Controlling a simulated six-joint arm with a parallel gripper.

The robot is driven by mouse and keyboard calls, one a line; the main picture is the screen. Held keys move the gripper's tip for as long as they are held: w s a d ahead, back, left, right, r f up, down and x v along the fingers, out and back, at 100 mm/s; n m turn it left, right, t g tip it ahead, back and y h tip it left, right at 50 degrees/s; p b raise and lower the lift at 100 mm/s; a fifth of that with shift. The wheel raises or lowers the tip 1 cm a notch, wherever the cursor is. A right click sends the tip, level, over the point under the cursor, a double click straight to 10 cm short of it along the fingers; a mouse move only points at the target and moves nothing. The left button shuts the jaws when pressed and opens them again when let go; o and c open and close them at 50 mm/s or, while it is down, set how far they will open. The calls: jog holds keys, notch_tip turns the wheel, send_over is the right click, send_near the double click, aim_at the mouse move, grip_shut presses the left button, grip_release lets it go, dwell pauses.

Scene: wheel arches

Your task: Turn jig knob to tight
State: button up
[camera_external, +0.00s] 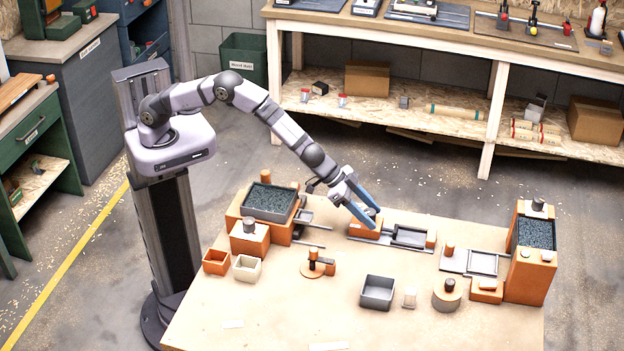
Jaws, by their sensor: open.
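My gripper (367,214) reaches down to the back middle of the table, its two blue fingers apart. The fingers are at a small orange block with a grey top piece (370,212), which looks like a knob and is partly hidden by the fingers. I cannot tell whether the fingers touch it. The block stands at the left end of a low jig-like fixture (409,237) with a grey framed plate and an orange end block at its right. The knob's setting is too small to read.
The wooden table (270,305) holds an orange unit with a dark-filled tray (268,202) at left and a tall orange unit (530,270) at right. A grey bin (377,292), a round knobbed piece (447,295) and small orange (216,262) and cream (247,268) boxes stand nearer. The front is mostly clear.

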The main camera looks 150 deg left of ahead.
jog(key=shift+r, duration=0.1)
jog(key=shift+b+v, duration=0.7)
jog(key=shift+v, duration=0.05)
jog(key=shift+b+v, duration=0.8)
jog(key=shift+v, duration=2.05)
jog(key=s+d+r+g+h+p, duration=0.1)
jog(key=s+d, duration=0.1)
jog(key=d, duration=0.6)
jog(key=s+d+r+m+g+h+p, duration=0.1)
jog(key=s+d+r, duration=0.1)
jog(key=d, duration=0.7)
jog(key=s+d+r+m+g+h+p, duration=0.1)
jog(key=s+d, duration=0.1)
jog(key=d, duration=0.6)
jog(key=shift+s+d+r+h+p, duration=0.2)
jog(key=shift+s+r+h+p, duration=0.05)
jog(key=shift+r+h+p, duration=0.1)
jog(key=s+d+f+m+g+h+b, duration=0.2)
jog(key=s+d+m, duration=0.5)
jog(key=s+d, duration=1)
notch_tip(320, 180, down, 2)
jog(key=s+g, duration=0.1)
jog(key=s, duration=0.1)
jog(key=shift+s+d+f+h, duration=0.25)
jog(key=shift+s+h, duration=0.1)
